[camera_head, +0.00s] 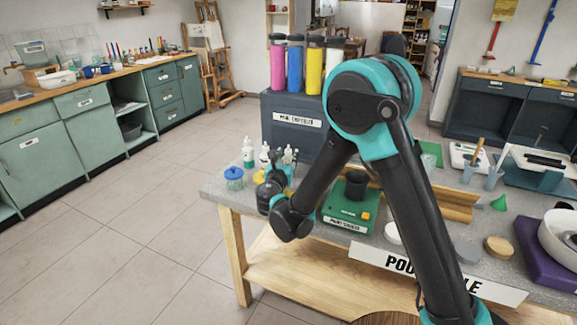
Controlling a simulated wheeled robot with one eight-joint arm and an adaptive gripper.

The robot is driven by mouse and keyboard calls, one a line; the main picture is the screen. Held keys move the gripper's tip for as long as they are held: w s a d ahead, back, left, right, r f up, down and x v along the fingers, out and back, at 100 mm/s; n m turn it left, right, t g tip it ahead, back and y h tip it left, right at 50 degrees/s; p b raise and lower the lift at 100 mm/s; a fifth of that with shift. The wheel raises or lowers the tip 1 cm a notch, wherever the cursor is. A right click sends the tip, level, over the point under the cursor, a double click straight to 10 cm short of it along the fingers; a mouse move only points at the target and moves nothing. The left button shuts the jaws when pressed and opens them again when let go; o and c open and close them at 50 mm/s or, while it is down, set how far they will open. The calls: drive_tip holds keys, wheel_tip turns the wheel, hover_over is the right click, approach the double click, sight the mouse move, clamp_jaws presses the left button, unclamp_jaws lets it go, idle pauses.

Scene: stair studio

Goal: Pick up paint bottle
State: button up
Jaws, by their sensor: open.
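Tall paint bottles in pink (278,66), blue (295,68), yellow (314,68) and white (334,52) stand upright in a row on a dark blue-grey cabinet (290,121). Small white dropper bottles, one of them standing at the left (248,153) and another next to it (265,156), are on the grey pouring table. Which bottle is the task's own cannot be told. My gripper (277,167) is open, low over the table's left end, close to the small bottles. It is well below and in front of the tall bottles. Its fingertips are small and partly unclear.
A blue-lidded jar (234,178) stands near the left table edge (212,190). A green scale (340,208) with a dark cup (356,184) is right of my gripper. A purple tray (540,250) with a white bowl lies at far right. Floor at left is clear.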

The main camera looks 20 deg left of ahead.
drive_tip(key=w+a, duration=0.1)
drive_tip(key=w, duration=0.6)
drive_tip(key=shift+w+a, duration=0.15)
drive_tip(key=shift+w, duration=0.15)
drive_tip(key=shift+c, duration=0.5)
clamp_jaws()
